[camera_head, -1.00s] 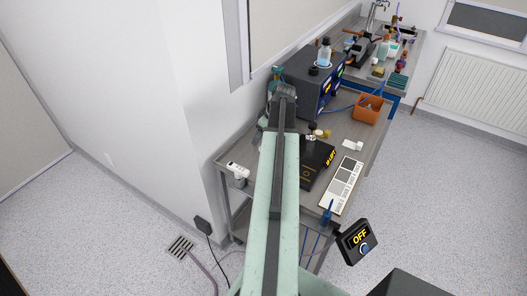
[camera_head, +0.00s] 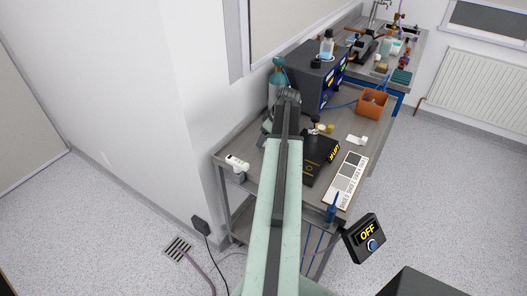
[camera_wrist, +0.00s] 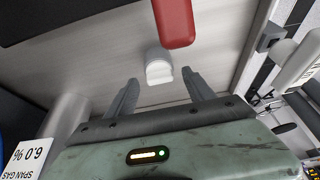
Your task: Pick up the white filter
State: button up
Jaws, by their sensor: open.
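The white filter (camera_wrist: 159,70) is a small white rounded piece on the grey bench top in the wrist view, against the end of a red object (camera_wrist: 174,22). My gripper (camera_wrist: 155,88) is open, with its two dark fingers apart and pointing towards the filter. The filter lies just beyond the fingertips, roughly in line with the gap, and nothing is held. In the head view I cannot make out this filter; my arm covers part of the bench.
A span gas cylinder (camera_wrist: 62,122) stands close at the lower left of the wrist view. A white cylindrical item (camera_wrist: 302,62) is at the right. In the head view the bench holds a dark analyser box (camera_head: 309,78), a black plate (camera_head: 313,165) and an orange bin (camera_head: 372,104).

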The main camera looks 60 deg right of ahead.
grip_shut()
notch_tip(320, 180, up, 10)
jog(key=p, duration=1)
jog(key=c, duration=1)
grip_release()
grip_shut()
